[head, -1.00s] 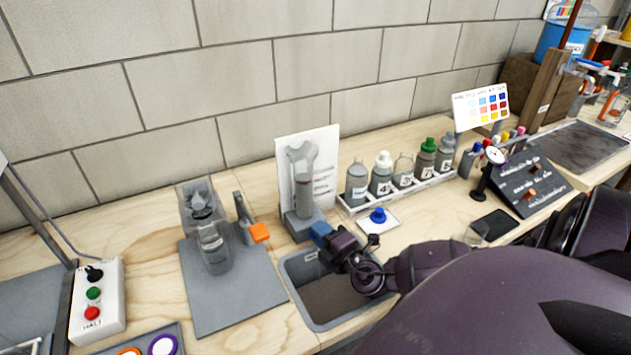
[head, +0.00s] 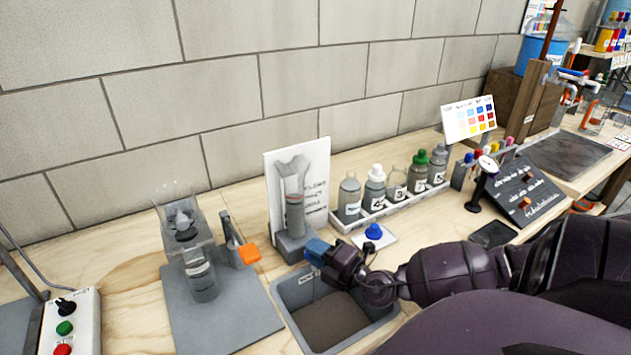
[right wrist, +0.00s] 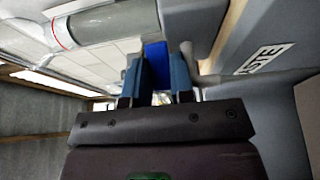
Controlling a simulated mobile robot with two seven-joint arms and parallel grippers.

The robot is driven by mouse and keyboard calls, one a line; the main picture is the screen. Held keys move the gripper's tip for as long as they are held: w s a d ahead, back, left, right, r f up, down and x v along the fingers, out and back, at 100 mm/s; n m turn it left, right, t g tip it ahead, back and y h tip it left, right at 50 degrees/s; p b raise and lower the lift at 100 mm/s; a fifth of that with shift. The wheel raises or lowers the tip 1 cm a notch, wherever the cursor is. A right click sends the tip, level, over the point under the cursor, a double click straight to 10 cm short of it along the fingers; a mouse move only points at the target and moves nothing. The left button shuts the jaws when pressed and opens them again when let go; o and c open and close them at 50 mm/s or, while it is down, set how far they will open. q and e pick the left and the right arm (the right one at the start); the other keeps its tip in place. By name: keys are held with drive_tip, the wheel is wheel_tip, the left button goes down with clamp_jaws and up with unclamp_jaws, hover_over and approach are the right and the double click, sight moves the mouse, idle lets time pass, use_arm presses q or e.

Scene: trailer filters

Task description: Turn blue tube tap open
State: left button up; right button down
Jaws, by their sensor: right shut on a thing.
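The clear tube (head: 293,198) with a red band stands upright on a grey base (head: 296,246) in front of a white board. In the right wrist view the tube (right wrist: 112,24) lies across the upper left, with its red band. The blue tap handle (right wrist: 157,62) sits between the two fingers of my right gripper (right wrist: 157,84), which is shut on it. In the head view my right gripper (head: 318,250) reaches the tube's base from the right; its fingers cover most of the tap. My left gripper is not in view.
A grey waste bin (head: 388,322) is sunk in the table below my right gripper. A blue knob on a white card (head: 388,240) and a rack of bottles (head: 408,198) stand close behind. A grey mat (head: 235,325) with a clear-walled device lies to the left.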

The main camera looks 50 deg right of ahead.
drive_tip(key=c, duration=1)
unclamp_jaws()
drive_tip(key=shift+s, duration=0.15)
drive_tip(key=shift+s+d, duration=0.2)
drive_tip(key=shift+s, duration=1.65)
drive_tip(key=shift+s+d, duration=0.15)
drive_tip(key=shift+s, duration=1.65)
